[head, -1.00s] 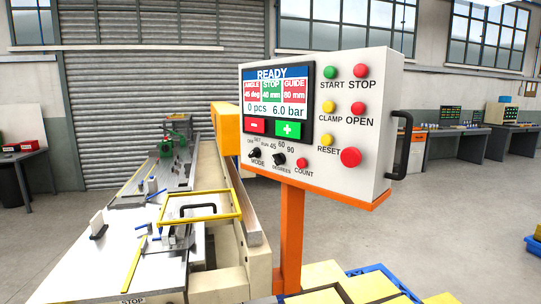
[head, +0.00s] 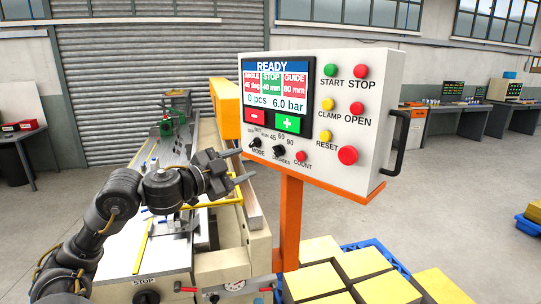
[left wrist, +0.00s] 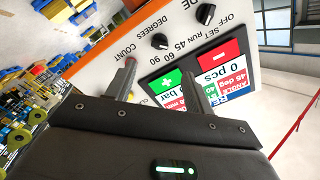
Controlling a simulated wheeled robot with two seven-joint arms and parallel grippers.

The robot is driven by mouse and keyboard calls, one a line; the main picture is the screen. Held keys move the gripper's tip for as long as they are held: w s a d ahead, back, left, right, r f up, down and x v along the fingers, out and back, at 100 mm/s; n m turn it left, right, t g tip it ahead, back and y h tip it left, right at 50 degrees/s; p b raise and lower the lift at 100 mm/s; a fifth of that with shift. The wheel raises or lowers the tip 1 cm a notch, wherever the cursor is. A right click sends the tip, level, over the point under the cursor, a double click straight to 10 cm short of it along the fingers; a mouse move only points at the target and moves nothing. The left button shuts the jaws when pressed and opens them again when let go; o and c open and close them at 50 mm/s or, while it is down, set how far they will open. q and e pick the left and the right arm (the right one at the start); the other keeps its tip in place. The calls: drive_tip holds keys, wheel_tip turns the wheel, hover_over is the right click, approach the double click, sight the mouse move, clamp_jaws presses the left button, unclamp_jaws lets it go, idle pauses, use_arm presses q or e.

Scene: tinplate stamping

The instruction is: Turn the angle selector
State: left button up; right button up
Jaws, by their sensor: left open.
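The angle selector, a small black knob marked DEGREES (head: 279,151), sits on the lower front of the white control panel (head: 328,165), with 45, 60 and 90 printed above it. The screen (head: 277,95) reads READY and angle 45 deg; I cannot read the knob's pointer clearly. My left gripper (head: 239,167) is open and empty, to the left of the knob and apart from it. In the left wrist view the panel looks upside down, and the knob (left wrist: 159,41) lies just beyond the gap between the open fingertips (left wrist: 159,65). My right gripper is not in view.
The black MODE knob (head: 255,143) is left of the selector and the red COUNT button (head: 300,157) right of it. An orange post (head: 289,225) carries the panel. The stamping machine's bed (head: 175,235) is at left; yellow blocks (head: 385,290) sit below right.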

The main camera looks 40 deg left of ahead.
sight(274, 152)
use_arm(q)
drive_tip(key=w+p, duration=0.1)
drive_tip(key=w, duration=0.2)
drive_tip(key=w+p, duration=0.1)
drive_tip(key=w, duration=0.3)
drive_tip(key=w+d+p, duration=0.1)
drive_tip(key=w, duration=0.3)
drive_tip(key=shift+s, duration=0.1)
